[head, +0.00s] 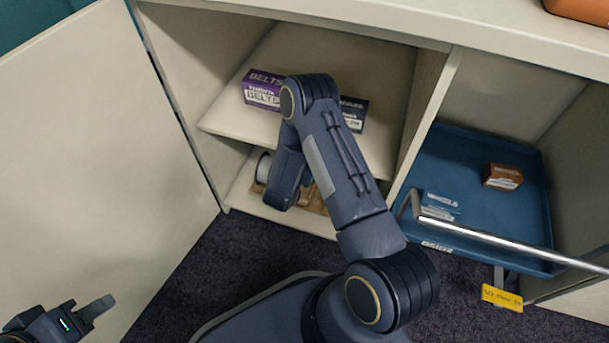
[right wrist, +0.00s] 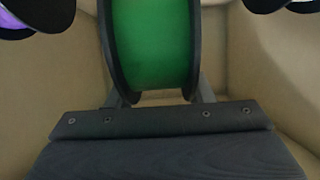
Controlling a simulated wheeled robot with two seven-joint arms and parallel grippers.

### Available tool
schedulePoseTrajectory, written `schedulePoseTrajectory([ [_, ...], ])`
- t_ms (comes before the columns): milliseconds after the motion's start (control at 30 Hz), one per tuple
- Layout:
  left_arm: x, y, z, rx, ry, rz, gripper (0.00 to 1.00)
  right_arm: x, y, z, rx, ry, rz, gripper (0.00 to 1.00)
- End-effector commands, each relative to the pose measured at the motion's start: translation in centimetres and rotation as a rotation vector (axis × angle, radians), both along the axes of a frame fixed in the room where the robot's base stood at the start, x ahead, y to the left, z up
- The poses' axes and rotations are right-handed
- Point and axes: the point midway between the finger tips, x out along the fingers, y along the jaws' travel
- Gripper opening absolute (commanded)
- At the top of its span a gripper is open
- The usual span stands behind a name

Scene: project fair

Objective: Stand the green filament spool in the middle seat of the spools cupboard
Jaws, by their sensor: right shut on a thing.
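The green filament spool (right wrist: 152,45) is upright between the two fingers of my right gripper (right wrist: 158,95) in the right wrist view. The gripper is shut on it. In the head view my right arm reaches into the lower level of the open spools cupboard (head: 238,200), and the arm hides the right gripper and the green spool. A wooden seat rack (head: 317,203) shows partly behind the arm, with a pale spool (head: 263,167) at its left. The middle seat is hidden. My left gripper (head: 95,310) is low at the left, outside the cupboard; its jaw opening is unclear.
Dark rims of other spools, one with purple (right wrist: 12,20), flank the green spool. A purple belts box (head: 263,90) and a dark box (head: 353,113) sit on the shelf above. A blue tray (head: 480,170) is at right; the cupboard door (head: 90,150) stands open at left.

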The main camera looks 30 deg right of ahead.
Motion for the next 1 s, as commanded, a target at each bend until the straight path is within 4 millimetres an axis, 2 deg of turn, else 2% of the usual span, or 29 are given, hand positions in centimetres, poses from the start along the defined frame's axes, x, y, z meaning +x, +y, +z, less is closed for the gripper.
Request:
schedulePoseTrajectory([
  [33, 0.0, 0.0, -1.0, 0.0, 0.0, 0.0, 0.36, 0.0, 0.0, -1.4, -0.001, -0.001, 0.0, 0.08],
  [233, 0.0, 0.0, -1.8, 0.0, 0.0, 0.0, 0.36, 0.1, -0.1, -3.2, -0.002, -0.002, 0.0, 0.08],
  [467, 0.0, 0.0, -3.8, 0.0, 0.0, 0.0, 0.36, 0.1, 0.0, -6.9, -0.002, -0.002, 0.001, 0.08],
  [867, 0.0, 0.0, -3.7, 0.0, 0.0, 0.0, 0.36, 0.1, 0.0, -7.2, -0.003, -0.003, 0.002, 0.08],
  [900, 0.0, 0.0, -3.7, 0.0, 0.0, 0.0, 0.36, 0.1, 0.0, -7.3, -0.001, -0.002, 0.001, 0.5],
  [1000, 0.0, 0.0, -3.7, 0.0, 0.0, 0.0, 0.36, 0.1, 0.0, -7.3, -0.001, -0.002, 0.001, 0.63],
])
